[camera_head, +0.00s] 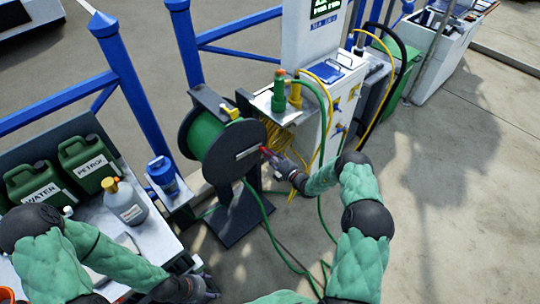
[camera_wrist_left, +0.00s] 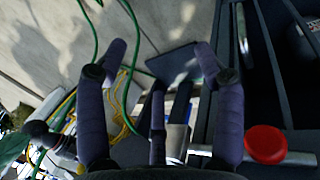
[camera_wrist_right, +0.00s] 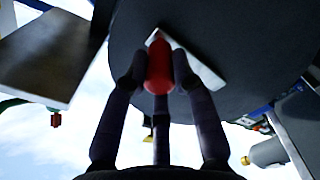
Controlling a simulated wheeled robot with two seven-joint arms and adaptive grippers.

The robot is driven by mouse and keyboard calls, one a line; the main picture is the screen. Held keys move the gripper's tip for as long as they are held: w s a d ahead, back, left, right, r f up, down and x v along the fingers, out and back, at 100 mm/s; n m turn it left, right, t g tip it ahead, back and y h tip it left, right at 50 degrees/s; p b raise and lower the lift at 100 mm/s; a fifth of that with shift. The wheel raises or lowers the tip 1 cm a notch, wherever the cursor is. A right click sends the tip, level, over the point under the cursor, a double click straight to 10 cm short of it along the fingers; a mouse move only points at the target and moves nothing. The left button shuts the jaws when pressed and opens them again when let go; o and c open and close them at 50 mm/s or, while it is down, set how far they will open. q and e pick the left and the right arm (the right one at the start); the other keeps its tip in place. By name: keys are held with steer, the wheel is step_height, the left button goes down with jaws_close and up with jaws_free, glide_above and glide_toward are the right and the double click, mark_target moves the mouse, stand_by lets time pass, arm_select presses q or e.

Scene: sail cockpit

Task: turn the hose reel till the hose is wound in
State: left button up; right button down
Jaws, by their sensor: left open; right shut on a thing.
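The hose reel (camera_head: 237,168) is a black drum with green hose wound on it, on a dark stand with a flat foot. Its red crank handle (camera_head: 266,151) sits on the near side disc; in the right wrist view the red handle (camera_wrist_right: 159,66) stands at the end of a pale crank bar (camera_wrist_right: 195,65). My right gripper (camera_head: 276,158) is shut around this handle. Green hose (camera_head: 270,232) runs from the reel down onto the ground. My left gripper (camera_head: 205,291) is open and empty at the lower middle, beside the bench; its spread fingers (camera_wrist_left: 160,60) show in the left wrist view.
A bench (camera_head: 98,212) at the left holds green cans and a grey bottle (camera_head: 123,203). A white service pedestal (camera_head: 318,90) with yellow hose stands behind the reel. Blue railings (camera_head: 127,75) run behind. The concrete at the right (camera_head: 450,210) is clear.

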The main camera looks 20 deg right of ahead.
steer(key=shift+f, duration=0.1)
steer(key=c, duration=1)
jaws_free()
steer(key=shift+s, duration=0.1)
steer(key=v, duration=1.2)
